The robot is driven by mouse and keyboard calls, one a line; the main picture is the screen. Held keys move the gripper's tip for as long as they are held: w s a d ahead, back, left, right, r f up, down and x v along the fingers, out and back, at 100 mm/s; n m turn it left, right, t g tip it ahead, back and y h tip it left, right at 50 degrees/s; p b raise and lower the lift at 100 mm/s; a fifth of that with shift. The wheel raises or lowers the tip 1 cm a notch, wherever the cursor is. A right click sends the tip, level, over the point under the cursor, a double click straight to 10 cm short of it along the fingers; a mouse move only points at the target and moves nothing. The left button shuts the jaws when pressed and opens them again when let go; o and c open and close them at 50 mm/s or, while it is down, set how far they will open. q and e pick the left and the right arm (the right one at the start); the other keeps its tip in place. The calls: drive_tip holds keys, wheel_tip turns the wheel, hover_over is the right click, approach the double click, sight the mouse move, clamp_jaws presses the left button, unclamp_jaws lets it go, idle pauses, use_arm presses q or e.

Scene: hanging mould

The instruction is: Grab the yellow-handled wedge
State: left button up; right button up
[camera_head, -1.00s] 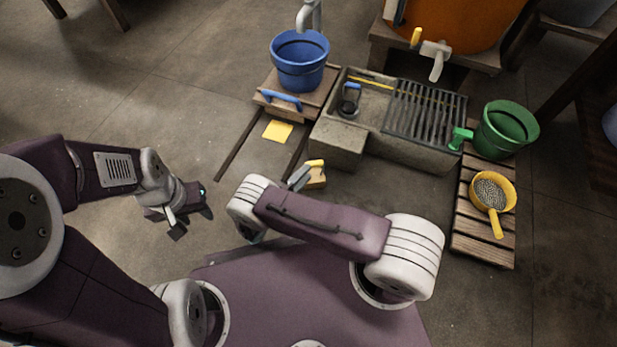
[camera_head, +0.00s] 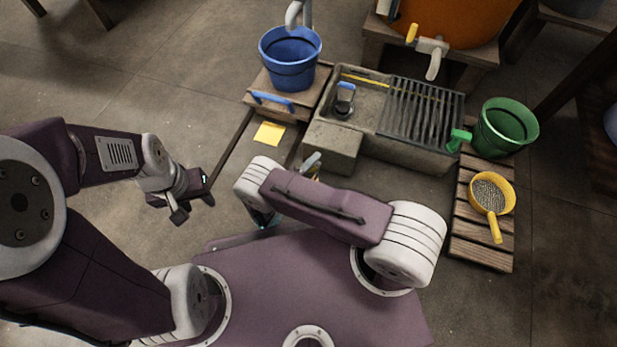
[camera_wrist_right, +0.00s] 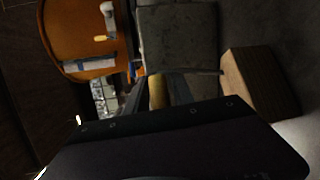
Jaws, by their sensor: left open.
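The yellow-handled wedge is mostly hidden in the head view by my right arm; a small yellow-tan bit (camera_head: 316,176) shows past it, in front of the stone trough's low block. In the right wrist view, a yellow upright piece (camera_wrist_right: 156,92), apparently its handle, stands just beyond the dark gripper body. My right gripper (camera_head: 312,162) shows only as a grey tip beside the wedge. I cannot tell whether its jaws touch or hold it. My left gripper (camera_head: 190,203) is open and empty over bare floor at the left, away from the wedge.
A stone trough (camera_head: 330,148) with a metal grate stands beyond my right arm. A blue bucket (camera_head: 290,60) is on a wooden stand, with a yellow sheet (camera_head: 269,133) below. A green bucket (camera_head: 505,130) and yellow sieve (camera_head: 489,195) are right. A wooden block (camera_wrist_right: 260,80) shows in the wrist view.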

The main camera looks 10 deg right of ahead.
clamp_jaws()
idle(1.2)
